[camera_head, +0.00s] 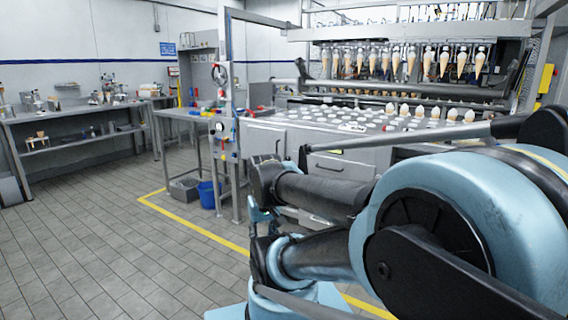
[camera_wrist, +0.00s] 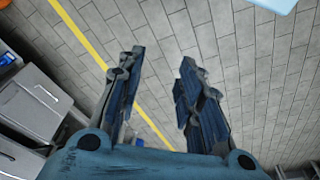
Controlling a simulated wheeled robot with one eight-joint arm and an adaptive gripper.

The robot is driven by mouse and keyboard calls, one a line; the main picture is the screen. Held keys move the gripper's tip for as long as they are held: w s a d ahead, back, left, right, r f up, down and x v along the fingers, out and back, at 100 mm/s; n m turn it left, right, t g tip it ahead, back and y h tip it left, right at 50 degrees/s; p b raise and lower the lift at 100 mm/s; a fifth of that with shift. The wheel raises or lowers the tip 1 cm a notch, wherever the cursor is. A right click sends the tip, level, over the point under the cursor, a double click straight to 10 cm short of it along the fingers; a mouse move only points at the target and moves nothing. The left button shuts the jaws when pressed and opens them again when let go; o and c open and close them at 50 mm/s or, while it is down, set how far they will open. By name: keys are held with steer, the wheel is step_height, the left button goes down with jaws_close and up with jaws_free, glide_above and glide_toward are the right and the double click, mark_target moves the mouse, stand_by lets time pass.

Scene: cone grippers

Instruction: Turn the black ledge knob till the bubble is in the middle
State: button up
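I cannot make out the black ledge knob or the bubble for certain in either view. The cone machine (camera_head: 318,136) stands behind my arm, with a ledge of white round pieces and a row of hanging cones above. A small pale item (camera_head: 352,128) lies on that ledge, too small to identify. My gripper (camera_wrist: 158,62) is open and empty in the wrist view, its two blue fingers apart over the tiled floor. In the head view it is partly hidden by my arm, in front of the machine and low down.
A post with a gauge and buttons (camera_head: 220,128) stands left of the machine. A blue bucket (camera_head: 206,195) and a grey bin (camera_head: 184,189) sit on the floor by a steel table (camera_head: 184,114). A yellow line (camera_head: 205,232) marks the floor. The left floor is clear.

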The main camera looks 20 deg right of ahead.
steer(key=shift+o, duration=2)
steer(key=shift+d+r, duration=0.3)
steer(key=shift+r, duration=0.35)
steer(key=w+d+r+n+t+h, duration=0.1)
steer(key=w+d+r+n+h, duration=0.4)
steer(key=w, duration=0.9)
steer(key=w+d+r+n+t+h, duration=0.1)
steer(key=w+d+r+n, duration=0.35)
steer(key=w, duration=0.85)
steer(key=w+d+r+n+t+h, duration=0.1)
steer(key=w+d+r+n+h, duration=0.15)
steer(key=w+d, duration=0.8)
steer(key=w+d+f+n+t+h, duration=0.1)
steer(key=w+f+n+h, duration=0.2)
steer(key=w, duration=0.8)
steer(key=w+f+n+t+h, duration=0.1)
steer(key=w+f+n+t, duration=0.3)
steer(key=w, duration=0.7)
steer(key=w+d+f+n+h, duration=0.1)
steer(key=w+f+n+h, duration=0.1)
steer(key=w+f+n, duration=0.85)
steer(key=w+d+f+m, duration=0.1)
steer(key=w+d+f, duration=0.1)
steer(key=w+d, duration=0.9)
steer(key=d, duration=0.2)
steer(key=shift+w+d+t, duration=0.35)
steer(key=shift+d+t, duration=0.05)
